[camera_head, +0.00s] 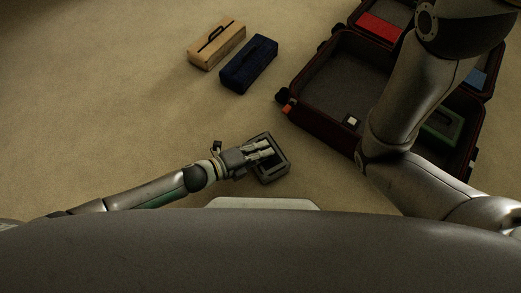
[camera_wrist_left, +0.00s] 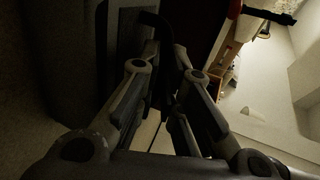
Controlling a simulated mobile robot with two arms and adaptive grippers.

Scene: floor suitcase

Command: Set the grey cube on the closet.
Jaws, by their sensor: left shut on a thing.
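The grey cube (camera_head: 277,173) is a dark grey, box-like piece with a raised rim, low in the middle of the head view. My left gripper (camera_head: 266,152) is over it, with its fingers shut on it. I cannot tell whether the cube touches the floor. In the left wrist view my left gripper (camera_wrist_left: 165,95) shows its two fingers around a dark, thin handle-like part, and a grey surface (camera_wrist_left: 125,35) lies beyond. My right arm crosses the right of the head view; its gripper is out of the picture. I cannot make out the closet with certainty.
An open dark red suitcase (camera_head: 318,128) lies at the right, holding a green box (camera_head: 441,128), a red piece (camera_head: 380,28) and a blue piece (camera_head: 476,79). A tan box (camera_head: 217,46) and a dark blue box (camera_head: 249,65) stand on the carpet. The left floor is clear.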

